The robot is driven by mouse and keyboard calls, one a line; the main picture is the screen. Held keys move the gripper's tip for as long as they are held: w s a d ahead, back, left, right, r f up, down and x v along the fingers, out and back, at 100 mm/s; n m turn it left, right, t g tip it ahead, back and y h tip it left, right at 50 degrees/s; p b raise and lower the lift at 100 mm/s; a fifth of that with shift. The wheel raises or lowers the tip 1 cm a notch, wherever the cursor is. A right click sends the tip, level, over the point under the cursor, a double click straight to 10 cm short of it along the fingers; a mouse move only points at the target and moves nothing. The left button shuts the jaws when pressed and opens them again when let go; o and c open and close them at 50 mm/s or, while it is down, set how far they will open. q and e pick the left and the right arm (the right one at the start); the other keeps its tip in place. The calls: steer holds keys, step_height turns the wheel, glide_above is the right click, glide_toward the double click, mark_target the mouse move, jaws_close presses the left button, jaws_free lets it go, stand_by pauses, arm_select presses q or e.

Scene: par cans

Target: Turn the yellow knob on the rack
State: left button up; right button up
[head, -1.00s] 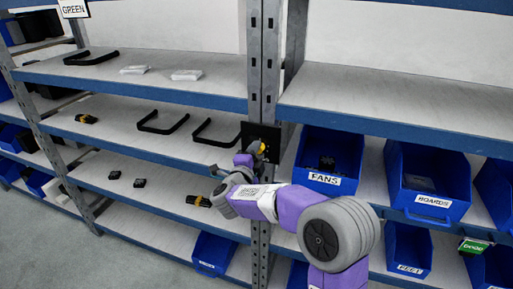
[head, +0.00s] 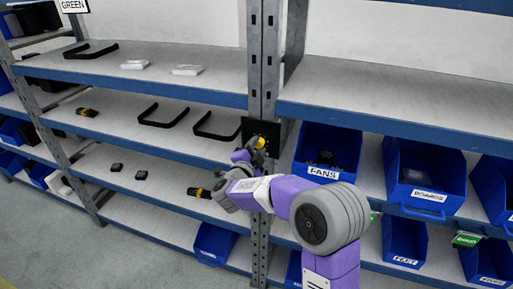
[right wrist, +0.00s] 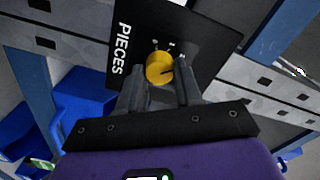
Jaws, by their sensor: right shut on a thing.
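The yellow knob (right wrist: 160,68) sits on a black plate (right wrist: 190,28) lettered "PIECES" in the right wrist view. A dark pointer line on the knob points to the right in that view. In the head view the knob (head: 259,142) shows small on the rack's middle post (head: 262,200). My right gripper (right wrist: 161,80) is shut on the knob, one finger on each side of it. It also shows in the head view (head: 252,148), where the wrist partly covers the plate. My left gripper is not in view.
Blue bins stand on the shelves right of the post, including the "FANS" bin (head: 328,152) close to my arm and the "BOARDS" bin (head: 424,180). Black handles (head: 216,126) and small parts lie on the left shelves. The upper right shelf (head: 400,95) is bare.

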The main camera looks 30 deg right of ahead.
steer(key=o, duration=1)
steer(key=shift+o, duration=0.2)
steer(key=v, duration=0.7)
steer(key=shift+s+a, duration=0.2)
steer(key=shift+f, duration=0.1)
